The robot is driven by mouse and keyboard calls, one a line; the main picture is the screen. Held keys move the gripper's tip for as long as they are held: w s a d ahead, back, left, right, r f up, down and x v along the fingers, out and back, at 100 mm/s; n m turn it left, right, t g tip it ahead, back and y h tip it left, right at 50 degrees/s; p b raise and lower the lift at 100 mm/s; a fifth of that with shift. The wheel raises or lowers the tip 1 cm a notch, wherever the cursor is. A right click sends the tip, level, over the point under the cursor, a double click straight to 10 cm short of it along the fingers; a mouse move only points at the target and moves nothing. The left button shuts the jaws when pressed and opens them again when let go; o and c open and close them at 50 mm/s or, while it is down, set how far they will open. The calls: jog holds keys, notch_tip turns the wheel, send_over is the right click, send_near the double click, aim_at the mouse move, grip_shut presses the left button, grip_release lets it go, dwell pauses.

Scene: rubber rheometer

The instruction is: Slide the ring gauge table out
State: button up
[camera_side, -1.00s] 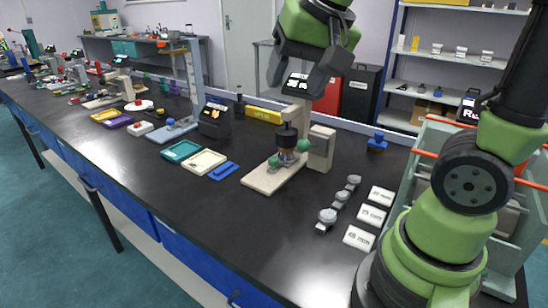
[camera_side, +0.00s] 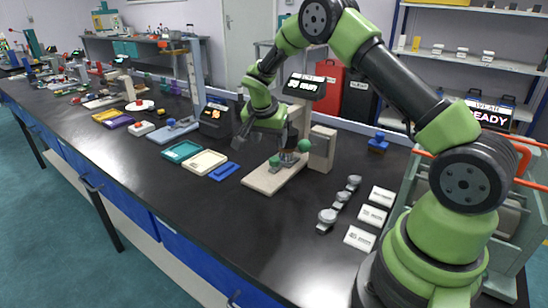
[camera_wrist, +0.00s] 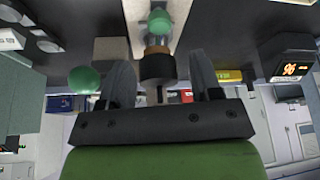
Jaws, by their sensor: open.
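The pale bench instrument with a beige base (camera_side: 262,183) stands on the black bench. A green ball knob (camera_side: 274,161) sits low at its front, and a second green knob (camera_side: 304,145) is on its right side. I cannot tell which part is the ring gauge table. My gripper (camera_side: 262,143) is open and empty, left of and in front of the instrument's upper part, hiding some of it. In the wrist view the black cylinder (camera_wrist: 157,68) appears between the open fingers, with the front green knob (camera_wrist: 160,22) beyond it; no contact is clear.
Grey weights (camera_side: 327,217) and white labelled cards (camera_side: 360,238) lie to the right. A cream tray (camera_side: 204,162), a teal tray (camera_side: 181,151) and a blue block (camera_side: 224,171) lie to the left. A dark display box (camera_side: 216,118) stands behind them. The bench front is clear.

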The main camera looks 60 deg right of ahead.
aim_at(274, 159)
jog(key=x, duration=0.8)
jog(key=shift+f, duration=0.2)
grip_shut()
jog(key=a, duration=1.1)
jog(key=shift+a, duration=0.25)
grip_release()
jog(key=v, duration=1)
